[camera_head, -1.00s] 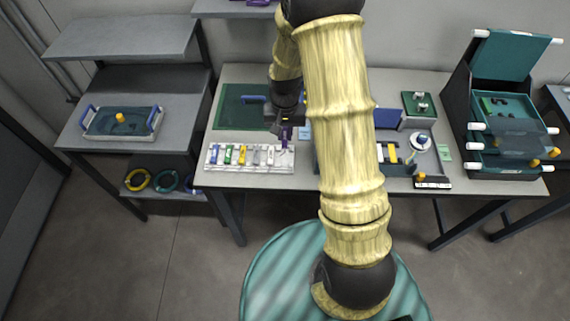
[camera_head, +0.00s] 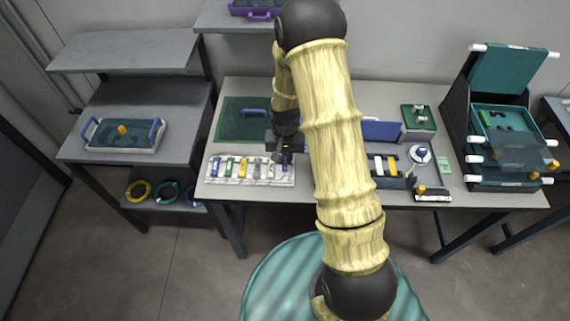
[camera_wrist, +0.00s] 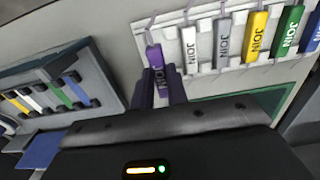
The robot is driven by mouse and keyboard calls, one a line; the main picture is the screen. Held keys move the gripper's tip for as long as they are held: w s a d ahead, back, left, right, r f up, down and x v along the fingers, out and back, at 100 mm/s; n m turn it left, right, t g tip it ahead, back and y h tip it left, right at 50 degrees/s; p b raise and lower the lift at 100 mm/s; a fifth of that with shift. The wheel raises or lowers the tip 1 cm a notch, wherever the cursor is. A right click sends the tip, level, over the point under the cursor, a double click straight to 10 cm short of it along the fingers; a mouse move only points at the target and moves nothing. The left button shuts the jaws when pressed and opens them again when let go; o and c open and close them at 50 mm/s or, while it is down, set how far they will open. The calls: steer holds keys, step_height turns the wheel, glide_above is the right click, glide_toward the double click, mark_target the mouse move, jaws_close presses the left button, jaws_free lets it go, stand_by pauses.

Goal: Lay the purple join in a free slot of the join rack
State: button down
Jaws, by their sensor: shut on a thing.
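The purple join (camera_wrist: 155,57) is held between the fingers of my gripper (camera_wrist: 164,88), which is shut on it. In the head view the purple join (camera_head: 286,160) shows small at the right end of the white join rack (camera_head: 219,180). The rack also shows in the wrist view (camera_wrist: 207,50). It holds blue (camera_wrist: 313,32), green (camera_wrist: 287,33), yellow (camera_wrist: 256,36), grey (camera_wrist: 222,42) and white (camera_wrist: 190,50) joins in a row. The purple join is beside the white one, at the rack's end. I cannot tell whether it touches the rack.
A tray with colored strips (camera_wrist: 50,92) lies to the left in the wrist view. A green mat (camera_head: 232,122) lies behind the rack. My arm hides the middle of the table. A teal-drawered stand (camera_head: 498,120) is at the right.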

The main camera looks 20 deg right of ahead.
mark_target(285, 160)
steer(key=shift+f, duration=0.1)
steer(key=shift+f+p, duration=0.3)
steer(key=shift+f, duration=1.7)
steer(key=shift+f, duration=0.2)
steer(key=c, duration=1.4)
jaws_free()
steer(key=shift+r, duration=0.1)
step_height(285, 160, up, 12)
steer(key=shift+r+b, duration=0.15)
steer(key=shift+b, duration=0.75)
steer(key=shift+s, duration=0.1)
